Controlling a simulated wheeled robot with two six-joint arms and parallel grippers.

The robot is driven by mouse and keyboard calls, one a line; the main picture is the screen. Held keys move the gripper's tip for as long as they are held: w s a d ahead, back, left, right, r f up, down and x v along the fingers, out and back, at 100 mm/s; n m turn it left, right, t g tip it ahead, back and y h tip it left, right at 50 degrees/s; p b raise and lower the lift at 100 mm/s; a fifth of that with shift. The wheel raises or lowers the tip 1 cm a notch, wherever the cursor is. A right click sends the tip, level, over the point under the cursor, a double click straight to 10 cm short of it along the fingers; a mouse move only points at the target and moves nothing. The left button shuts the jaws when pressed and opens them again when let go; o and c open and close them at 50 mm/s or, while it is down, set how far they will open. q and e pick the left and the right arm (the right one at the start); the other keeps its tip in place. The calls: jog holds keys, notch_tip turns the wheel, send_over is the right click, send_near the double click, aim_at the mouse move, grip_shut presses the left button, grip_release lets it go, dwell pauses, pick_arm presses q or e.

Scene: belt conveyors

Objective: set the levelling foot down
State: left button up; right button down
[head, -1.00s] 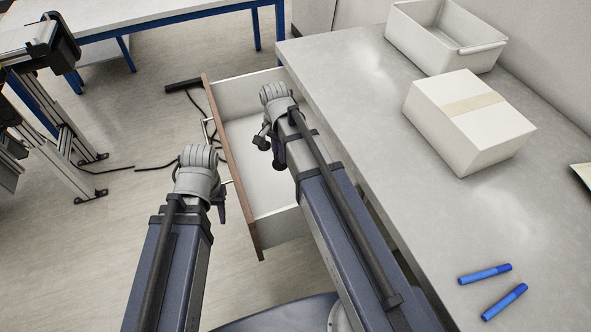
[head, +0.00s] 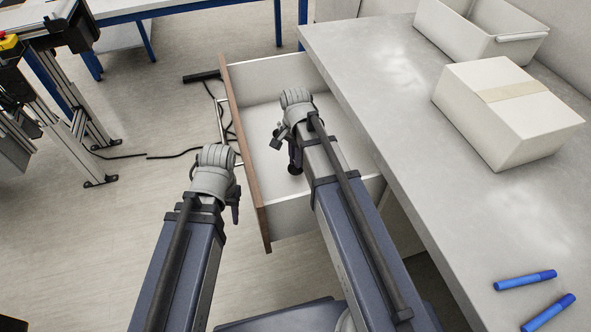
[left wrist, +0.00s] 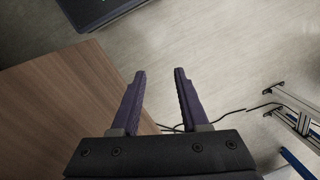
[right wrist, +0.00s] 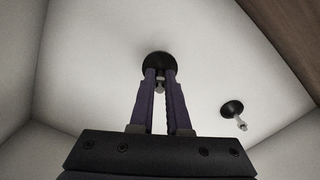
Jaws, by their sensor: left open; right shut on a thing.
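The levelling foot (right wrist: 158,64) has a black round base and a short metal stem. My right gripper (right wrist: 160,75) is shut on its stem, inside the open drawer (head: 266,70); I cannot tell whether the base touches the drawer floor. A second levelling foot (right wrist: 232,109) lies tilted on the white drawer floor, right of the held one in the right wrist view. In the head view my right wrist largely hides the held foot. My left gripper (left wrist: 160,75) is open and empty, outside the drawer beside its brown wooden front (left wrist: 75,100).
The grey bench (head: 400,120) right of the drawer carries a white box (head: 505,110), an empty pale bin (head: 475,40) and two blue markers (head: 525,280). A black cable (head: 175,155) lies on the floor at left. Drawer walls surround my right gripper.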

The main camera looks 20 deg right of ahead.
jog(key=shift+f+b, duration=1.95)
jog(key=shift+r, duration=0.15)
jog(key=c, duration=1.3)
grip_release()
jog(key=shift+f, duration=0.25)
jog(key=shift+c, duration=0.2)
jog(key=o, duration=0.5)
jog(key=shift+r, duration=0.1)
jog(key=shift+c, duration=0.2)
notch_tip(320, 180, up, 12)
jog(key=p, duration=1.2)
jog(key=shift+r, duration=0.15)
